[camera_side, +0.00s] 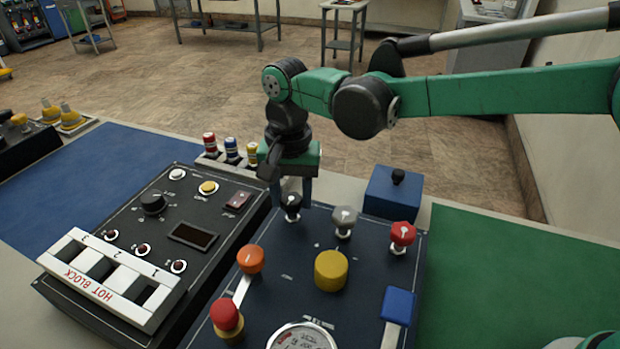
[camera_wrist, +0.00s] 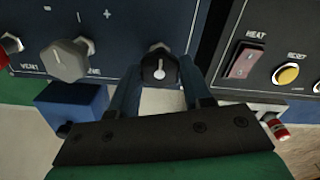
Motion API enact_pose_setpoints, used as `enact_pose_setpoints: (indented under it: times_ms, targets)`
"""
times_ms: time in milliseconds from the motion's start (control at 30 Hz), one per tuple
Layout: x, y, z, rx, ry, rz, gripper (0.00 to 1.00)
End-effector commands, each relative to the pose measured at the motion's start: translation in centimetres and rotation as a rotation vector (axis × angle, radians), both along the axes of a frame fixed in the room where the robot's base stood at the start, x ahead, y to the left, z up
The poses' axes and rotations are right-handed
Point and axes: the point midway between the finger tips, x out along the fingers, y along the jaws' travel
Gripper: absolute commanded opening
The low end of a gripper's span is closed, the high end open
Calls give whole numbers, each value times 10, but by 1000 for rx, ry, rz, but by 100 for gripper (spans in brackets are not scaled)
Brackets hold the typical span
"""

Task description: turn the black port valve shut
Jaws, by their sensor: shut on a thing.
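The black port valve (camera_side: 291,205) is a small round knob at the far left corner of the dark blue panel (camera_side: 300,250). In the wrist view the valve (camera_wrist: 159,68) shows a white pointer mark, running roughly up and down in the picture. My gripper (camera_side: 293,192) points down over the valve. In the wrist view my gripper (camera_wrist: 160,78) has one finger on each side of the knob and is shut on it. The fingers hide part of the knob's sides.
A grey valve (camera_side: 344,219) and a red valve (camera_side: 402,235) stand to the right on the same panel. A blue box (camera_side: 393,192) sits behind them. The black hot block unit (camera_side: 150,240) is close on the left.

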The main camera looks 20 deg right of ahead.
Motion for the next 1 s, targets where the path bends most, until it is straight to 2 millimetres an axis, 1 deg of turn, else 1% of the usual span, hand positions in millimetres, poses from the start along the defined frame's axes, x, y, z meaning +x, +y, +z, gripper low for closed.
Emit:
enact_pose_setpoints:
  times_ms: [200,600,633,733,1000]
  targets:
    - [0,0,1,0,-1,-39,0]
    - [0,0,1,0,0,-45,0]
    - [0,0,1,0,0,-45,46]
    - [0,0,0,0,0,-45,74]
    - [0,0,0,0,0,-44,75]
